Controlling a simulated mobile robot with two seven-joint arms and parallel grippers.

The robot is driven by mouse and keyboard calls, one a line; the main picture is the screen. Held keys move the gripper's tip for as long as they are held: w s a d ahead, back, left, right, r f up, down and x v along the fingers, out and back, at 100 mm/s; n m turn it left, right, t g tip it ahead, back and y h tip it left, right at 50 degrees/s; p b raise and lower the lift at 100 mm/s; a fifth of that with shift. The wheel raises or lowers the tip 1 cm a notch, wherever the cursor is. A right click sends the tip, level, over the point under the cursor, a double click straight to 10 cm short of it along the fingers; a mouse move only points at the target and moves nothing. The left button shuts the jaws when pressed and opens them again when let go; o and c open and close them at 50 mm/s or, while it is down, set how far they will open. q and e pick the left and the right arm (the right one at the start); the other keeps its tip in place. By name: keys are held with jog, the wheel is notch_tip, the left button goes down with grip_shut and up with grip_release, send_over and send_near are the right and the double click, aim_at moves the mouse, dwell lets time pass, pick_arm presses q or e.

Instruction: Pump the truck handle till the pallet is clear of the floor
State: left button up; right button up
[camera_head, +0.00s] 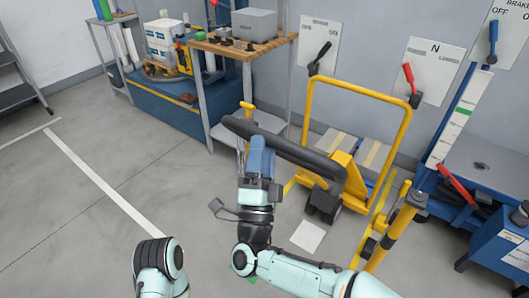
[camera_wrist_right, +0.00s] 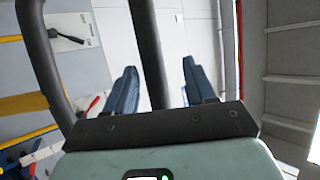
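The truck's black looped handle (camera_head: 300,153) stretches across the middle of the head view, in front of the yellow truck body (camera_head: 340,180). My right gripper (camera_head: 259,150) is at the handle's left part. In the right wrist view, one black bar of the handle (camera_wrist_right: 149,45) runs between the two blue fingers (camera_wrist_right: 158,85); the fingers are apart, with a gap on the bar's right side. Grey boxes with yellow stripes (camera_head: 376,155) sit behind the truck body. The pallet beneath is mostly hidden, and its clearance from the floor cannot be told. My left gripper is out of view.
A wooden-topped bench (camera_head: 225,48) with a grey box stands behind left. A yellow post (camera_head: 388,232) and blue dock equipment (camera_head: 490,165) stand at right. Wall panels with levers (camera_head: 434,72) are behind. The floor at left is clear (camera_head: 90,215).

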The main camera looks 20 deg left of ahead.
jog(key=shift+d+f, duration=0.1)
jog(key=shift+f, duration=0.05)
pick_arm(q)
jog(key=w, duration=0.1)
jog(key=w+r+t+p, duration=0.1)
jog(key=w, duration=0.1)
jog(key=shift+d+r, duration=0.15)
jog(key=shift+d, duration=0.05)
pick_arm(e)
jog(key=v, duration=1.3)
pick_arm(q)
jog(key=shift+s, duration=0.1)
pick_arm(e)
jog(key=shift+f, duration=0.1)
